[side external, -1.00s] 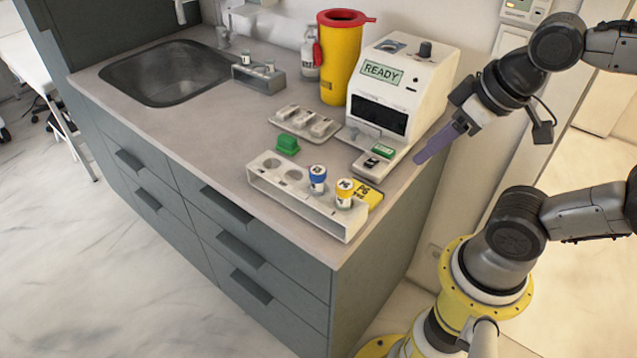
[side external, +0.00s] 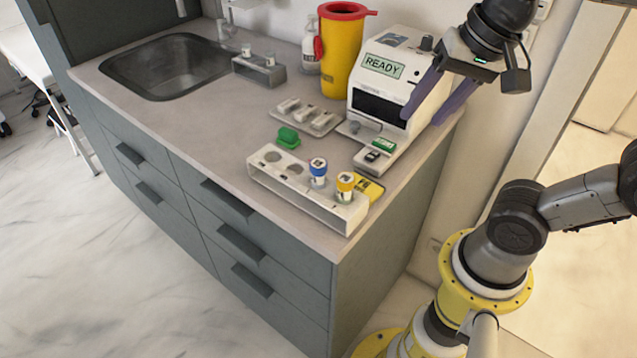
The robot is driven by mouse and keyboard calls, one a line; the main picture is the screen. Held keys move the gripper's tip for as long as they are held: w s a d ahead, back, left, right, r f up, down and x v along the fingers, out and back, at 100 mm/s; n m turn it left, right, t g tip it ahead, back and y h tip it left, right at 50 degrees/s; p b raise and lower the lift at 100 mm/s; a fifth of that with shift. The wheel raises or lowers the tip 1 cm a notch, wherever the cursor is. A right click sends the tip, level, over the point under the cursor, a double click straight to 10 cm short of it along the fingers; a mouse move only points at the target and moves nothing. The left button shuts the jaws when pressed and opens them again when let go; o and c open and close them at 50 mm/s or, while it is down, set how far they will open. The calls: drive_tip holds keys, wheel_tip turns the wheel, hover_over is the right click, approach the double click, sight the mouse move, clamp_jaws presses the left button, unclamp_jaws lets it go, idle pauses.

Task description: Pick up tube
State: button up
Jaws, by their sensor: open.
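Two capped tubes stand upright in the white rack at the counter's front right: a blue-capped tube (side external: 318,172) and, to its right, a yellow-capped tube (side external: 345,187). The white rack (side external: 295,188) also has empty round holes on its left side. My gripper (side external: 420,118) is open and empty, its two purple fingers spread and pointing down. It is above and to the right of the rack, in front of the analyzer from this view, apart from both tubes. Other small tubes (side external: 270,59) stand in a grey rack (side external: 257,73) near the sink.
A white analyzer (side external: 395,75) showing READY stands behind the rack. A yellow sharps bin (side external: 342,55), a tray with white items (side external: 308,116), a green object (side external: 288,137) and a yellow pad (side external: 370,187) are nearby. The sink (side external: 165,70) is at left.

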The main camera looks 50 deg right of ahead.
drive_tip(key=w+a+r+m+g, duration=0.2)
drive_tip(key=w+a+r+m, duration=0.1)
drive_tip(key=w+m, duration=0.35)
drive_tip(key=g, duration=0.2)
hover_over(319, 163)
wheel_tip(319, 163, down, 3)
drive_tip(key=f, duration=0.7)
drive_tip(key=shift+a+f, duration=0.1)
drive_tip(key=shift+a, duration=0.1)
drive_tip(key=shift+d+f, duration=0.2)
drive_tip(key=shift+f, duration=2.95)
clamp_jaws()
